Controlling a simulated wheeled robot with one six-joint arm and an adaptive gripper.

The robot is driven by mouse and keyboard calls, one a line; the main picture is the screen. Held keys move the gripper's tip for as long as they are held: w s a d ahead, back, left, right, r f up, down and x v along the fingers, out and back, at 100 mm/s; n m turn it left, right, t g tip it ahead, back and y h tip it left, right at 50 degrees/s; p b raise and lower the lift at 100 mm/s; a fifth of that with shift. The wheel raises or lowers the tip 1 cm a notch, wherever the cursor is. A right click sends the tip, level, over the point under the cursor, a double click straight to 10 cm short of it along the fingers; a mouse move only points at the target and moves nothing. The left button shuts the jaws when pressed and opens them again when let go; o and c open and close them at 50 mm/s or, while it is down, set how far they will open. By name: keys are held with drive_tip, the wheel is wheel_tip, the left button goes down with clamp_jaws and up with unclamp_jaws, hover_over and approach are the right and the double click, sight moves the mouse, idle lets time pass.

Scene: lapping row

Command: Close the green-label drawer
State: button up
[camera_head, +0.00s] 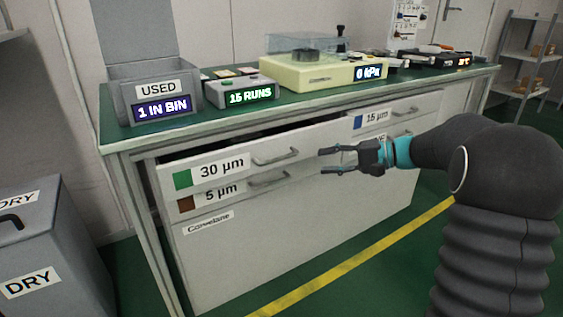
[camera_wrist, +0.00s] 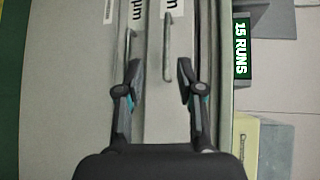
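The green-label drawer (camera_head: 228,167), marked 30 µm, is the upper left drawer of the bench. It stands partly open, with a dark gap along its top edge. Its bar handle (camera_head: 275,157) is on the front; in the wrist view the handle (camera_wrist: 167,50) lies ahead, between the lines of my fingers. My gripper (camera_head: 322,161) is in front of the drawer bank, to the right of that handle. In the wrist view my gripper (camera_wrist: 157,72) is open and empty, its fingers apart. I cannot tell whether it touches the front.
The brown-label 5 µm drawer (camera_head: 238,188) sits just below, with its own handle (camera_head: 268,178). A blue-label 15 µm drawer (camera_head: 396,113) is to the right. A used bin (camera_head: 157,93) and a yellow machine (camera_head: 310,76) stand on the bench. A grey DRY bin (camera_head: 50,260) stands at left.

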sight(284, 158)
drive_tip(key=shift+y, duration=0.5)
drive_tip(key=w+x, duration=0.1)
drive_tip(key=x, duration=0.3)
drive_tip(key=w+x, duration=0.1)
drive_tip(key=x, duration=0.3)
drive_tip(key=b+x, duration=0.1)
drive_tip(key=x, duration=0.4)
drive_tip(key=shift+w+d+f, duration=0.2)
drive_tip(key=shift+w+f, duration=0.1)
drive_tip(key=shift+w, duration=0.1)
clamp_jaws()
